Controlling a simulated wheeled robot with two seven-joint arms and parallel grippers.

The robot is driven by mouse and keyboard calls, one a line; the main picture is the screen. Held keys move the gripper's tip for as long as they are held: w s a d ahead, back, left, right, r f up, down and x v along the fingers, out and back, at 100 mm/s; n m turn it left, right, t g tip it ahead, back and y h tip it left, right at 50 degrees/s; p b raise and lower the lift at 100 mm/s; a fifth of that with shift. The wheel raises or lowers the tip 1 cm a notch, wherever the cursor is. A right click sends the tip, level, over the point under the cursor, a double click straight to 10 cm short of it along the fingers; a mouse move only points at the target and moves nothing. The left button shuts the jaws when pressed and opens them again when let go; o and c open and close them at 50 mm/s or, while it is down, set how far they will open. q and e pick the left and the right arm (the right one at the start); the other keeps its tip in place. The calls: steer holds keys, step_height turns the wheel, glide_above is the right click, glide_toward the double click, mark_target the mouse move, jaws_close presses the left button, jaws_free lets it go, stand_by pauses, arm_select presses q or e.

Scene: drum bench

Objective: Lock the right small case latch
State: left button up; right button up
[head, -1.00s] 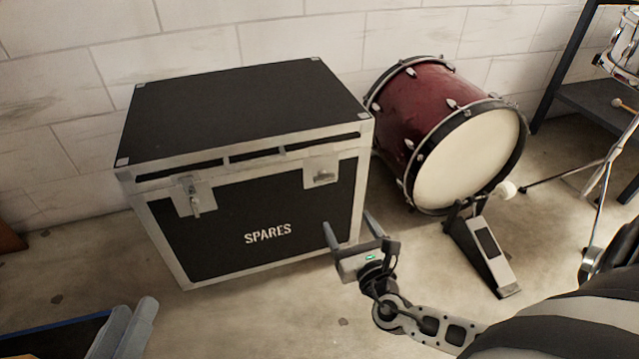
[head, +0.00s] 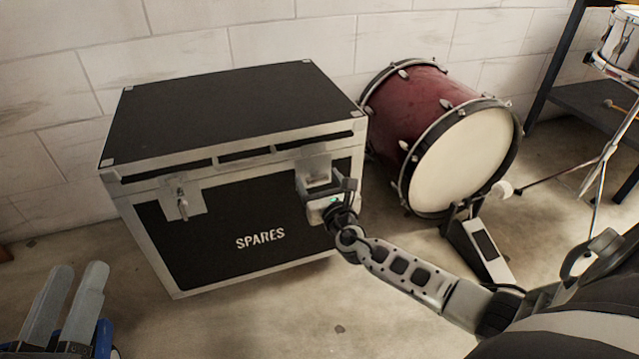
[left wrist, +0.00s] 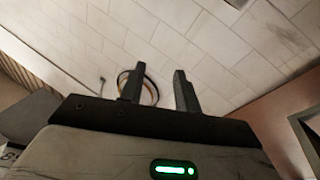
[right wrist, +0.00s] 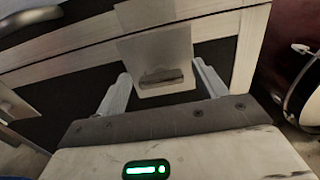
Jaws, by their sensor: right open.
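The black SPARES case (head: 215,240) with metal edges stands on the floor with its lid down. Its right latch (head: 315,168) is a pale metal plate at the front seam, partly hidden in the head view. In the right wrist view the latch (right wrist: 160,58) has a dark horizontal slot or tab low on it. My right gripper (head: 325,186) is open in front of this latch, its fingers to either side and slightly below; contact cannot be told. The left latch (head: 182,198) has a small upright handle. My left gripper (head: 78,285) is open and empty, away from the case.
A red bass drum (head: 425,110) stands just right of the case, with a pedal (head: 478,248) in front. A dark shelf (head: 590,105) and a snare drum (head: 622,40) are at far right. A brick wall is close behind. The floor in front is clear.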

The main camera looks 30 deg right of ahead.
steer(key=c, duration=1)
